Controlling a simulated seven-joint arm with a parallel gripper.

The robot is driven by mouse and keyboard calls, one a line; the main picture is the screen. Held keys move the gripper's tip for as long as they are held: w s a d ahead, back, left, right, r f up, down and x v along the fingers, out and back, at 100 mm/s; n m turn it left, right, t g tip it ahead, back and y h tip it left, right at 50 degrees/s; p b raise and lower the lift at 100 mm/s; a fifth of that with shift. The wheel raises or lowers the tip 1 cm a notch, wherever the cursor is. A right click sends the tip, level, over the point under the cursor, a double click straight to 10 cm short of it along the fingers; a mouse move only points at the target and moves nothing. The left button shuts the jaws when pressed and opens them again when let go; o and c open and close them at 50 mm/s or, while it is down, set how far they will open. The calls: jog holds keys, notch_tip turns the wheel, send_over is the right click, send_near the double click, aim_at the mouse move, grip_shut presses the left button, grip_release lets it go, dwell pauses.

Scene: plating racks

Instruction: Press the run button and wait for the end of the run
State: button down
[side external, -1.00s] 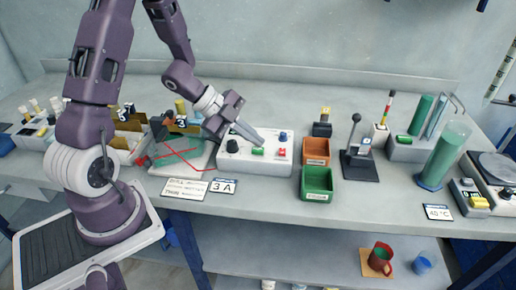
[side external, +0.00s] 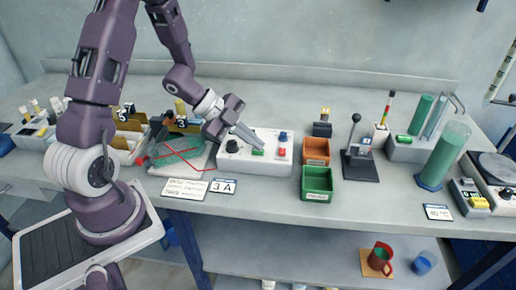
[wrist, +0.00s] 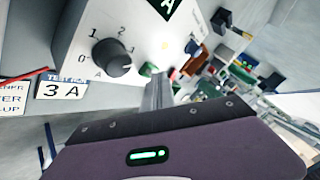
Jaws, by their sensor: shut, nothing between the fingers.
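A white control box (side external: 226,162) stands on the bench. It carries a black knob (side external: 233,146), a green button (side external: 257,152), a red button (side external: 282,153) and a blue terminal (side external: 283,137). My gripper (side external: 260,145) is shut and empty, with its fingertips over the box right by the green button. In the wrist view the fingertips (wrist: 157,80) partly hide the green button (wrist: 147,69); I cannot tell whether they touch it. The wrist view also shows the dial knob (wrist: 112,57) with numbers around it. A card reading 3 A (side external: 223,186) lies in front.
A tray with a green piece and red wires (side external: 180,155) is left of the box. An orange bin (side external: 316,148), a green bin (side external: 318,183) and a lever stand (side external: 360,168) are on the right. A signal tower (side external: 387,108) and a green-filled cylinder (side external: 445,155) stand farther right.

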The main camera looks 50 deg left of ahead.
aim_at(254, 150)
jog(key=shift+r, duration=0.9)
jog(key=shift+r, duration=2.55)
